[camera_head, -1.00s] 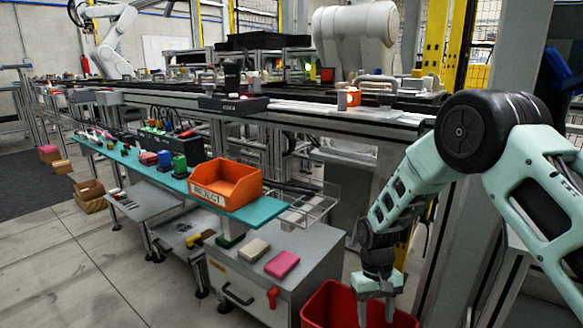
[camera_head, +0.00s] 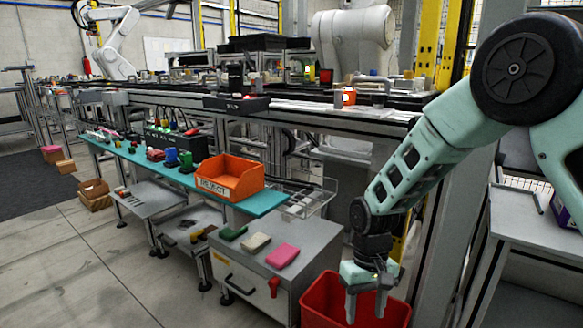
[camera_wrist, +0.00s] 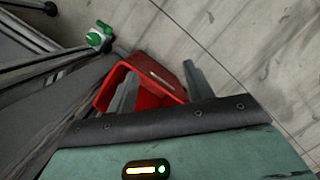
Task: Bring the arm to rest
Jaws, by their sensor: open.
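My gripper (camera_head: 366,306) hangs at the lower right of the head view, pointing down in front of a red bin (camera_head: 318,300). Its two fingers are apart with nothing between them. My arm bends down to it from the upper right. In the wrist view, the two grey fingers of my gripper (camera_wrist: 160,85) stand apart. The red bin (camera_wrist: 150,98) shows between and beyond them on the floor, with a small pale, elongated patch inside it.
A grey cabinet (camera_head: 300,262) left of the bin holds green, cream and pink blocks on top. An orange REJECT bin (camera_head: 228,186) stands on a teal shelf (camera_head: 130,150). A conveyor line runs behind. A grey bench (camera_head: 520,215) stands at right.

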